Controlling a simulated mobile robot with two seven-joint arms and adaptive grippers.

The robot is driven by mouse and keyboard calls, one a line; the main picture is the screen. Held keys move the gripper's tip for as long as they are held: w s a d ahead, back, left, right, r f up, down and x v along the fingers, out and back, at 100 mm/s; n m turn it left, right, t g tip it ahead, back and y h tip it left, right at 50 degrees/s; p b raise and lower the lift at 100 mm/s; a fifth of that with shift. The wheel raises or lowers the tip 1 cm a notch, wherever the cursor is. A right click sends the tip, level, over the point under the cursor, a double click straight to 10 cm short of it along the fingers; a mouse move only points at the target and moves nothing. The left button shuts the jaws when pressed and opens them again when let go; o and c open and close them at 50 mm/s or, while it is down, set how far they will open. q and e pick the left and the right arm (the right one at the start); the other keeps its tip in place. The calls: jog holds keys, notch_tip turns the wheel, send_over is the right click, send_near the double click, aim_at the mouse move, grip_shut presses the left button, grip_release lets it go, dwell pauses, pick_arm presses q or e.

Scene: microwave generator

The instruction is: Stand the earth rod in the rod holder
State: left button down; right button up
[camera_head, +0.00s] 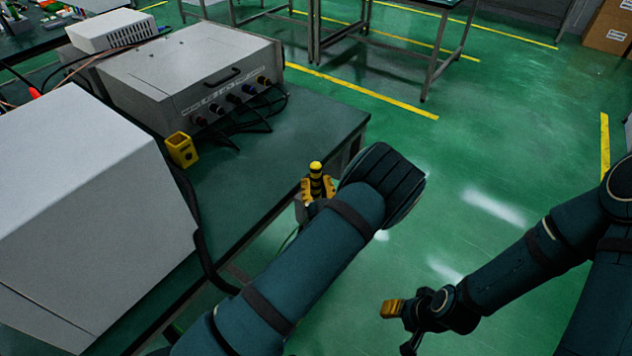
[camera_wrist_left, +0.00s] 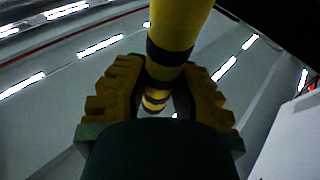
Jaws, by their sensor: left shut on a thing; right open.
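The earth rod (camera_head: 316,168) is yellow with black bands. My left gripper (camera_head: 318,188) is shut on it, beyond the table's right edge. In the head view only the rod's upper end shows, and my left arm hides what is below. In the left wrist view the rod (camera_wrist_left: 178,28) passes between the yellow finger pads of my left gripper (camera_wrist_left: 155,95). The rod holder (camera_head: 181,149), a small yellow block with an opening in its top, stands on the table to the left, apart from the rod. My right gripper (camera_head: 402,322) is open and empty at the lower right.
The dark green table (camera_head: 262,170) has free room right of the holder. A grey box with sockets and black cables (camera_head: 200,80) stands behind the holder. A large light grey cabinet (camera_head: 85,215) stands at the left. Black cables run along the table edge.

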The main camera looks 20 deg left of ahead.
pick_arm(q)
jog(key=shift+f, duration=0.5)
dwell(0.4)
jog(key=c, duration=0.8)
grip_release()
jog(key=v, duration=1.2)
